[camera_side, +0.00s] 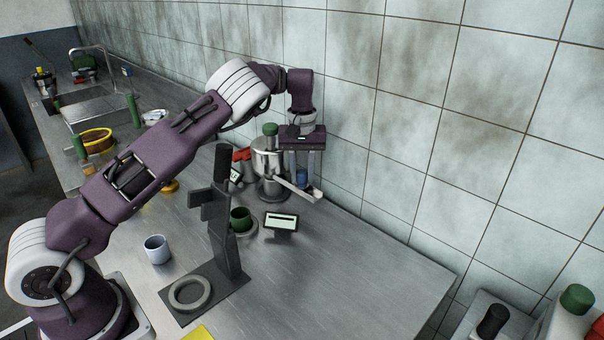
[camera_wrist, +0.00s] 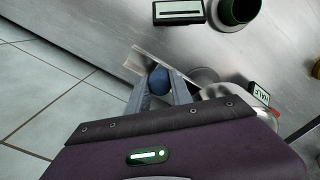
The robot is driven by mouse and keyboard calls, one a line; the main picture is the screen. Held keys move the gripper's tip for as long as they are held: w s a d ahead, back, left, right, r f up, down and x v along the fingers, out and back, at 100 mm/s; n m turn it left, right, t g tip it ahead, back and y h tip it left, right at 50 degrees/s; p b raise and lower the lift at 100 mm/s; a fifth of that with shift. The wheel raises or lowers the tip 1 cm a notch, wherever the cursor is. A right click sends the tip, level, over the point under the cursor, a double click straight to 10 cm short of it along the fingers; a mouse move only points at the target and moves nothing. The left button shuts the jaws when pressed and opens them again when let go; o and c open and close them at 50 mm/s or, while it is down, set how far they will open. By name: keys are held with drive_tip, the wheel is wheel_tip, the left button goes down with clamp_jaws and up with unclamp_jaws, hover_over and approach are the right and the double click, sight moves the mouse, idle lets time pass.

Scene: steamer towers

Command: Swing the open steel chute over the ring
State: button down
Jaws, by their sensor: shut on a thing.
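The open steel chute (camera_side: 299,190) reaches out from a steel pot-like machine (camera_side: 268,160) near the wall; it also shows in the wrist view (camera_wrist: 148,60). A blue knob (camera_side: 302,176) is at the chute. My gripper (camera_side: 301,182) points down and is shut on the knob, which sits between the two fingers in the wrist view (camera_wrist: 159,80). A pale grey ring (camera_side: 176,298) lies on a dark plate (camera_side: 222,292), far to the front left of the chute. The chute is not above this ring. The fingers hide part of the chute.
A dark post (camera_side: 222,220) with a side arm rises from the plate. A green cup (camera_side: 241,219) and a small display (camera_side: 281,222) stand between post and chute. A blue-grey mug (camera_side: 157,249) stands left of the post. The tiled wall is close behind my gripper.

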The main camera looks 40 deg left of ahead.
drive_tip(key=shift+s+m, duration=0.75)
drive_tip(key=shift+m, duration=0.05)
drive_tip(key=s+a+m, duration=0.7)
drive_tip(key=s+m, duration=0.2)
drive_tip(key=m, duration=0.3)
drive_tip(key=shift+s+a+m, duration=0.3)
drive_tip(key=shift+a, duration=0.1)
drive_tip(key=c, duration=1.1)
unclamp_jaws()
drive_tip(key=shift+c, duration=0.2)
wheel_tip(320, 180, up, 7)
